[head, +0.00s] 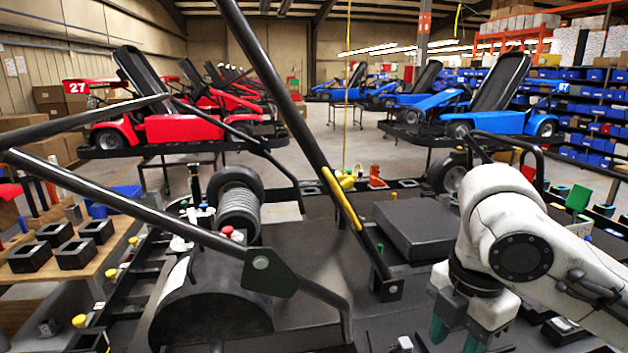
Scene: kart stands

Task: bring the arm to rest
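My gripper (456,338) hangs at the lower right, at the end of my white arm. It points down, with two teal fingers that stand apart and nothing visible between them. The lower end of the right finger is cut off by the picture's bottom edge. The gripper is over the dark surface of the kart stand in front of me, and I cannot tell how high above it.
Black bars cross the view at left and centre. A dark flat box (425,228) lies left of my arm. A wooden bench (85,262) with black square parts stands at left. Red karts (180,127) and blue karts (487,118) stand behind, with floor between them.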

